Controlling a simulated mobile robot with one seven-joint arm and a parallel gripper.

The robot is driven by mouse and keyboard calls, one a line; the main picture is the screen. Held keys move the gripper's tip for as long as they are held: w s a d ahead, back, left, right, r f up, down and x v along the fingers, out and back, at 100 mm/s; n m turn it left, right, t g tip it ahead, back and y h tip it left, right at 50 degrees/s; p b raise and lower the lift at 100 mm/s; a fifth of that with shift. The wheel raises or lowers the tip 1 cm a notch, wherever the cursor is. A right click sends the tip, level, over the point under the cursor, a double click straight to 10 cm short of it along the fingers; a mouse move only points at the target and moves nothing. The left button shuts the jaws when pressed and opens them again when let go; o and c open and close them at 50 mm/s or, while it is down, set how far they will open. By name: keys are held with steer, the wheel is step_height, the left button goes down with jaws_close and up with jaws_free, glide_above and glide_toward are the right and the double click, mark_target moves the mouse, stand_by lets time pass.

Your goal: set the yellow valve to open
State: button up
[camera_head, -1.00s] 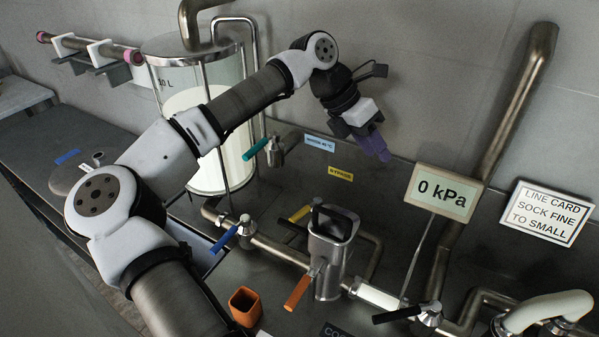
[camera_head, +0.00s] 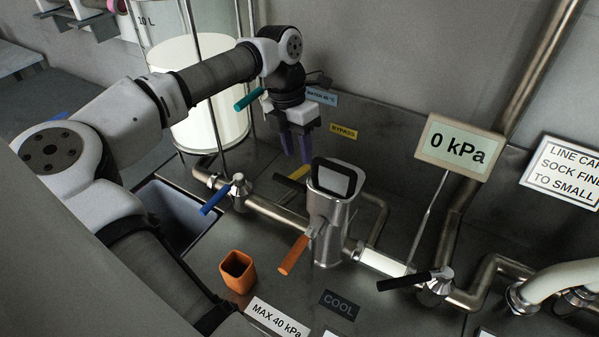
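The yellow valve handle (camera_head: 298,172) shows as a short yellow bar on the bypass pipe, behind and left of the steel filter housing. It slants up to the right, and part of the valve around it is dark and hard to make out. My gripper (camera_head: 297,157) points down just above the handle in the picture. Its two purple fingers are apart with nothing seen between them. I cannot tell whether the fingertips touch the handle. A yellow BYPASS label (camera_head: 343,131) is on the wall behind.
The steel filter housing (camera_head: 328,225) with an orange handle (camera_head: 293,254) stands close in front. A blue handle (camera_head: 215,200) is left, a teal handle (camera_head: 248,99) behind my wrist, and a black handle (camera_head: 404,281) right. The gauge (camera_head: 458,147) reads 0 kPa. An orange cup (camera_head: 238,271) stands in front.

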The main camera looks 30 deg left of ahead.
mark_target(301, 169)
steer(key=shift+d+f+b, duration=0.2)
steer(key=shift+f+b, duration=0.3)
steer(key=shift+f, duration=0.5)
steer(key=shift+d+f+b, duration=0.15)
steer(key=shift+f+b, duration=0.3)
steer(key=shift+f, duration=0.5)
jaws_close()
